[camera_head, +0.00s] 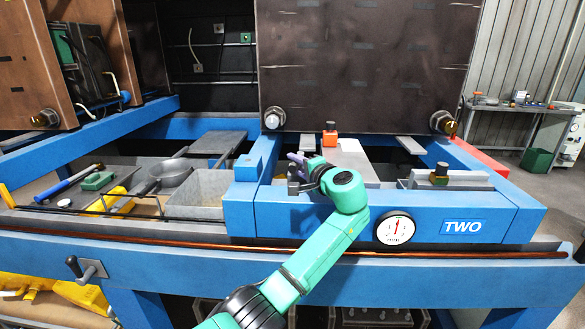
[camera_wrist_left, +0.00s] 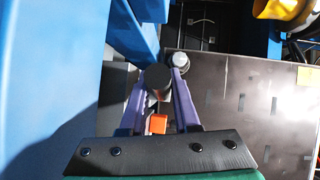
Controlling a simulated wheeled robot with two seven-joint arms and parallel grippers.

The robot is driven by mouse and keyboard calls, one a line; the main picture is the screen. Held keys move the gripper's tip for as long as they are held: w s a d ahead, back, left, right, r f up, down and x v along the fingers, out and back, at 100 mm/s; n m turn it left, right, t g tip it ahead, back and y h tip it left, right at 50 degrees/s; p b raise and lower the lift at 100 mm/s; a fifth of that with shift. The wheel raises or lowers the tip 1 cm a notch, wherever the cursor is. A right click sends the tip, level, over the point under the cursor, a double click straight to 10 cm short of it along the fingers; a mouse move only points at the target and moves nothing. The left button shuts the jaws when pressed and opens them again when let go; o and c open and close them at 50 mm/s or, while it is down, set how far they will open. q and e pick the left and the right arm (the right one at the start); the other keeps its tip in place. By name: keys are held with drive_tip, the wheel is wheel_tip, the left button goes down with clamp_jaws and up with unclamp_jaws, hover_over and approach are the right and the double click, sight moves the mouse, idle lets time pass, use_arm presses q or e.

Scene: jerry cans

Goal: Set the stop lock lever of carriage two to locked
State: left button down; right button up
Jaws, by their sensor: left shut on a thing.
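Carriage two is the blue frame marked TWO (camera_head: 462,227), with a round white dial (camera_head: 396,228) on its front. My left gripper (camera_head: 297,161) is over the left part of this frame. In the left wrist view its purple fingers (camera_wrist_left: 160,88) are shut on a dark round knob (camera_wrist_left: 157,78), which I take for the lever's end. The rest of the lever is mostly hidden by the gripper and arm. An orange block (camera_head: 330,138) with a dark top stands farther back; an orange patch (camera_wrist_left: 157,123) shows between the fingers. My right gripper is out of view.
A large dark panel (camera_head: 365,65) rises behind the carriage. A grey block with a small knobbed piece (camera_head: 439,175) is at its right. A tray with a pan (camera_head: 170,173) and tools lies left. A handle (camera_head: 85,268) juts from the front beam.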

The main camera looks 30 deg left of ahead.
use_arm(q)
drive_tip(key=shift+w+d+f+n+g+y, duration=0.1)
drive_tip(key=shift+d+n+g+y, duration=0.15)
drive_tip(key=shift+n+g, duration=0.2)
drive_tip(key=shift+d+n+g+y, duration=0.1)
drive_tip(key=shift+n+g+y, duration=0.2)
drive_tip(key=shift+g, duration=0.25)
drive_tip(key=shift+d+n+g+y+b, duration=0.15)
drive_tip(key=shift+n+g+y+b, duration=0.15)
drive_tip(key=shift+n+g, duration=0.2)
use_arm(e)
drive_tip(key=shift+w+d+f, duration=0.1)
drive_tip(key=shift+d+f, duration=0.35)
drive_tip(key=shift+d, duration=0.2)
use_arm(q)
drive_tip(key=c, duration=0.9)
unclamp_jaws()
